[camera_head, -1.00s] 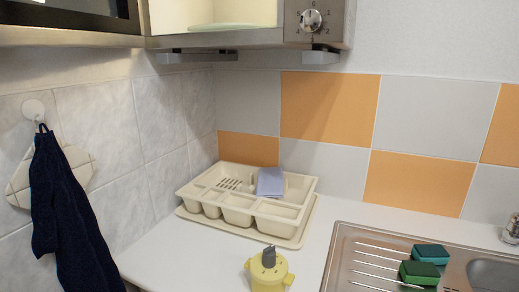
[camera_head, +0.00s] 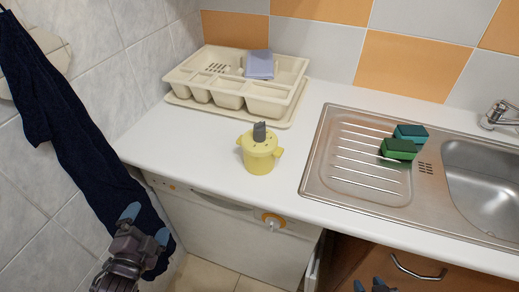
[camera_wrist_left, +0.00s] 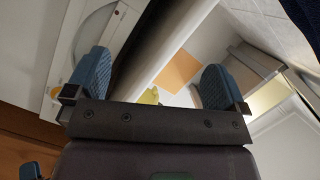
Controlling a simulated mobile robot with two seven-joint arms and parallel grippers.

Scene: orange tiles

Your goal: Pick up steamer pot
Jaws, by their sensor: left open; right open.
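The steamer pot (camera_head: 260,158) is a small yellow pot with two side handles and a grey knob on top. It stands upright near the front edge of the white counter. My left gripper (camera_head: 146,225) is open and empty, in front of the counter, lower and to the left of the pot. In the left wrist view, a small yellow patch, seemingly the pot (camera_wrist_left: 149,96), shows between the open fingers, mostly hidden by the gripper body. My right gripper (camera_head: 371,286) shows only its blue fingertips at the bottom edge, right of the pot and apart from it.
A cream dish rack (camera_head: 245,98) with a bluish cloth (camera_head: 260,65) stands behind the pot. A steel sink (camera_head: 350,170) with two sponges (camera_head: 398,148) lies to the right. A dark towel (camera_head: 75,125) hangs at left. The counter around the pot (camera_head: 190,140) is clear.

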